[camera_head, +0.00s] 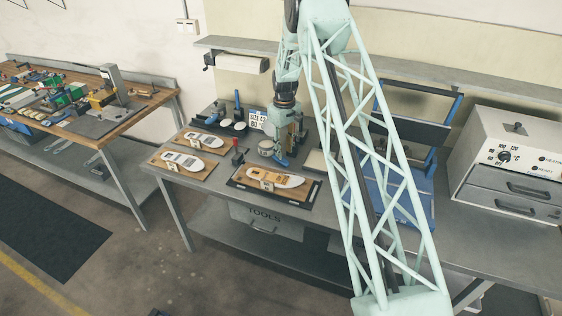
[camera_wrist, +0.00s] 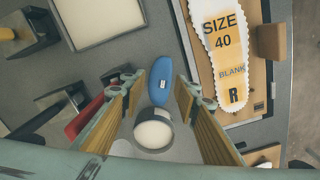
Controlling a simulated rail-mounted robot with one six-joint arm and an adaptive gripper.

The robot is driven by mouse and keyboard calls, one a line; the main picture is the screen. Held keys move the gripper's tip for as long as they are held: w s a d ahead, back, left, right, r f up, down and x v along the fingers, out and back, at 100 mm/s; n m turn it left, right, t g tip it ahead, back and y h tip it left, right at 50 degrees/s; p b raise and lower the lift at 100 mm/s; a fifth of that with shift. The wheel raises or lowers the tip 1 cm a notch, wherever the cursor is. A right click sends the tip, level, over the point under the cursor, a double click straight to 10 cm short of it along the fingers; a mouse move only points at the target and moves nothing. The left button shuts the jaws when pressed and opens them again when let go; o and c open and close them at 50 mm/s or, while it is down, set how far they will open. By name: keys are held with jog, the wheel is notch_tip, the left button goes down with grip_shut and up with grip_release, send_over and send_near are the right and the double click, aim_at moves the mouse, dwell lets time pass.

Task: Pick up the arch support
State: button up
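The arch support is a small blue rounded piece with a tiny white label (camera_wrist: 157,92), lying on the grey bench in the wrist view. In the head view it is a small blue shape (camera_head: 282,162) below the end of my arm. My gripper (camera_wrist: 161,84) is open, with its two yellow-padded fingers on either side of the arch support in the wrist view. I see no contact, and the height gap between fingertips and piece is hard to judge. In the head view my gripper is partly hidden among my arm parts.
A white insole marked SIZE 40 BLANK R (camera_wrist: 222,45) lies on a wooden board right of the arch support. A round white-topped pot (camera_wrist: 153,130) stands close by, between the fingers in view. A red-handled tool (camera_wrist: 85,118) and a pale tray (camera_wrist: 100,18) are left.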

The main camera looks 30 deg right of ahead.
aim_at(283, 160)
jog(key=shift+a+f+p, duration=0.1)
jog(key=shift+f+p, duration=0.3)
jog(key=shift+f, duration=2.05)
jog(key=shift+c, duration=0.5)
jog(key=shift+c, duration=1.4)
jog(key=shift+r, duration=0.2)
jog(key=shift+r+b, duration=0.35)
jog(key=shift+r, duration=1.2)
jog(key=s+a, duration=0.1)
jog(key=s, duration=0.4)
jog(key=s+a+r+b, duration=0.1)
jog(key=s, duration=0.4)
jog(key=s+a+b, duration=0.1)
jog(key=s, duration=0.4)
jog(key=shift+s+a+r, duration=0.25)
jog(key=shift+a, duration=0.1)
